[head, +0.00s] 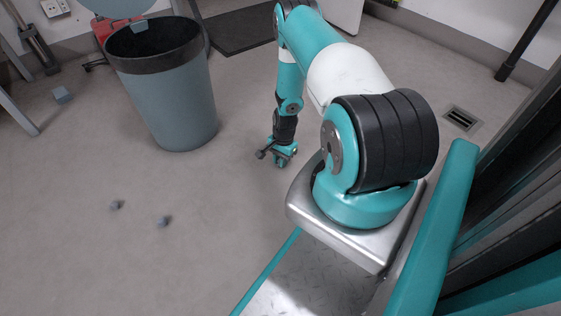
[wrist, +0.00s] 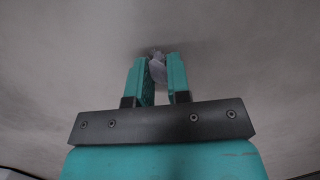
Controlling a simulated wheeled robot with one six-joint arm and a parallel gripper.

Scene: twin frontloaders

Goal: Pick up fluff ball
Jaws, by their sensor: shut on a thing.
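My gripper (wrist: 159,80) has its two teal fingers closed on a small grey fluff ball (wrist: 157,67) in the wrist view. The ball sits between the fingertips, close to the floor, with a dark shadow just beyond it. I cannot tell whether it touches the floor. In the head view my gripper (head: 281,160) points down low over the floor, right of the bin, and the ball in it cannot be made out. Two more small dark grey fluff balls lie on the floor at the left, one (head: 117,205) and another (head: 164,221) nearer the front.
A grey-blue bin (head: 170,105) with a black rim stands open left of my arm. A small grey-blue block (head: 62,94) lies at far left. A dark mat (head: 238,30) and a floor drain (head: 461,119) are farther back. The floor at front left is mostly clear.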

